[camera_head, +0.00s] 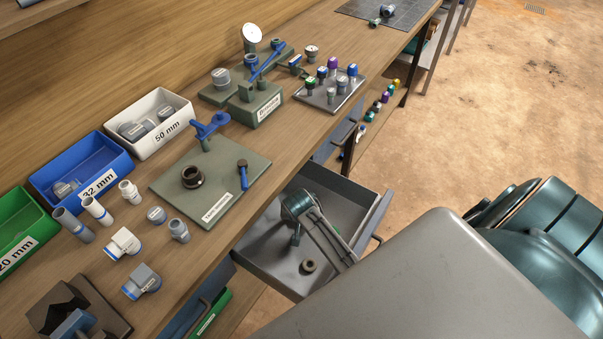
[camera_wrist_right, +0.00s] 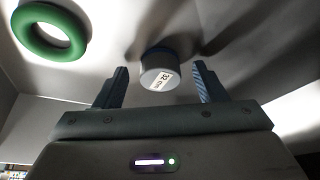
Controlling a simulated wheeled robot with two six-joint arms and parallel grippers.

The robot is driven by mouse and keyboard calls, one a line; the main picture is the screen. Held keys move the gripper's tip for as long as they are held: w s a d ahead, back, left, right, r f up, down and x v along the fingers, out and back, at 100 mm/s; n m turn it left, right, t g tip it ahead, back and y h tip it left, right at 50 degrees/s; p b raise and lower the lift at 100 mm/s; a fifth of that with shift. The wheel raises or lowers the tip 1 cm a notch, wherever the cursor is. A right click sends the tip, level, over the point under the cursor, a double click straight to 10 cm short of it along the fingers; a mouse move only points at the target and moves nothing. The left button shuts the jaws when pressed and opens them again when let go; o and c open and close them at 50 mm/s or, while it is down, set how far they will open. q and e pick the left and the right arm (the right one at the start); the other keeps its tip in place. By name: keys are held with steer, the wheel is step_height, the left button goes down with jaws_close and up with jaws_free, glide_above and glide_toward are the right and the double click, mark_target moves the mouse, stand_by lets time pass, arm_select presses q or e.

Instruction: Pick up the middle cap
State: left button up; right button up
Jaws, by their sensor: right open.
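In the right wrist view a grey cap (camera_wrist_right: 160,74) with a dark blue band and a white label, which seems to read 32, lies on a pale grey surface. My right gripper (camera_wrist_right: 162,90) is open, with one finger on each side of the cap in the picture. The fingers do not visibly touch it. In the head view the drawer (camera_head: 264,247) stands open. I cannot make out this cap in the head view. My left gripper is not in view.
A green ring (camera_wrist_right: 48,32) lies left of the cap. A dark ring (camera_head: 308,266) lies in the drawer. The bench holds a blue bin (camera_head: 83,170), a white bin (camera_head: 150,118), a green bin (camera_head: 20,225), loose fittings and a green-grey plate (camera_head: 215,168).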

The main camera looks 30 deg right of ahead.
steer(key=shift+w+f, duration=0.1)
steer(key=shift+f, duration=0.1)
steer(key=c, duration=1.1)
steer(key=shift+r, duration=0.1)
